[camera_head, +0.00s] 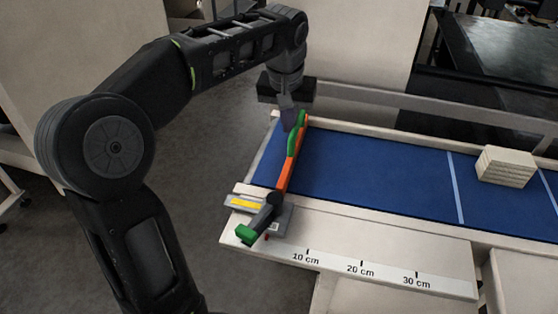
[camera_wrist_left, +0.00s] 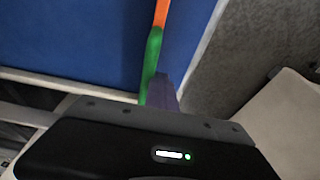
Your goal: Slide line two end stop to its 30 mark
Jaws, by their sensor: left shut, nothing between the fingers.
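The end stop is an orange bar (camera_head: 288,165) with green parts at its ends, lying across the blue belt near its left end. Its near end has a dark clamp and a green tip (camera_head: 246,234), left of the 10 cm mark. A scale (camera_head: 361,268) on the front rail reads 10, 20 and 30 cm. My left gripper (camera_head: 289,122) is shut and empty, fingers down beside the left side of the bar's far green part. In the left wrist view the fingers (camera_wrist_left: 163,92) are right beside the green part (camera_wrist_left: 152,60); I cannot tell whether they touch.
The blue belt (camera_head: 380,178) is bare from the bar to a pale line. Beyond that line a stack of light boards (camera_head: 506,166) sits on the belt at the right. A pale rail (camera_head: 430,105) runs behind the belt. Grey floor lies to the left.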

